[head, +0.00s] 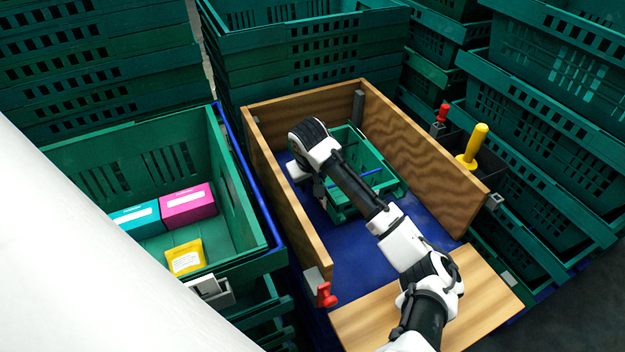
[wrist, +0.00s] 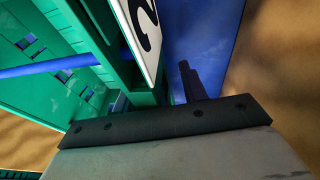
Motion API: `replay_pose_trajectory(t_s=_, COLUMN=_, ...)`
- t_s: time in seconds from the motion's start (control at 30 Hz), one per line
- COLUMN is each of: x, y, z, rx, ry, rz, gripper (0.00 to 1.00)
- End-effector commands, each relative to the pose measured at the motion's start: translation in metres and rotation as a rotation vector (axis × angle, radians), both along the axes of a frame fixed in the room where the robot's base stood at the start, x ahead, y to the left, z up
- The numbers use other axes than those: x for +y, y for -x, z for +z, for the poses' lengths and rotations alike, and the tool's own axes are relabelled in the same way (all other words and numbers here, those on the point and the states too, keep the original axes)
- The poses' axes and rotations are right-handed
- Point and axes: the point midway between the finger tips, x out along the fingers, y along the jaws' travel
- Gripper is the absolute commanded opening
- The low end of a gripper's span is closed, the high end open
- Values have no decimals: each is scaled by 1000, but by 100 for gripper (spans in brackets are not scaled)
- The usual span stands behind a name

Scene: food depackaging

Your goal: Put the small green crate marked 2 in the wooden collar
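The small green crate (head: 375,150) is inside the wooden collar (head: 425,165), toward its far end, and looks to be on the blue floor. My arm hides part of it. In the wrist view, its green wall (wrist: 85,45) and white plate marked 2 (wrist: 144,35) are close up. My gripper (head: 318,190) is at the crate's near left side, inside the collar. In the wrist view, one dark finger (wrist: 190,83) stands apart from the crate, with blue showing between them. The other finger is mostly hidden by the crate. The fingers look spread.
A large green crate (head: 238,200) at left holds teal, pink and yellow boxes. Stacks of green crates (head: 300,45) stand behind and at right. A yellow-handled tool (head: 473,147) is in a black holder beside the collar. A wooden board (head: 480,290) lies at the front; blue floor before the crate is clear.

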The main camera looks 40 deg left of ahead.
Motion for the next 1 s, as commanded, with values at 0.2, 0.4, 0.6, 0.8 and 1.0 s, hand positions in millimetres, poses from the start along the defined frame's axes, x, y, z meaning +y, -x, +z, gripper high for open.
replay_pose_trajectory(t_s=0.2, x=0, y=0, z=2, rx=-1, ry=0, rz=0, gripper=42)
replay_pose_trajectory(t_s=0.4, x=-2, y=6, z=27, rx=-1, ry=-1, rz=1, gripper=42)
replay_pose_trajectory(t_s=0.6, x=-8, y=18, z=69, rx=-3, ry=-2, rz=2, gripper=42)
replay_pose_trajectory(t_s=0.8, x=-13, y=27, z=104, rx=-3, ry=-1, rz=1, gripper=42)
replay_pose_trajectory(t_s=1.0, x=-15, y=31, z=117, rx=0, ry=0, rz=0, gripper=42)
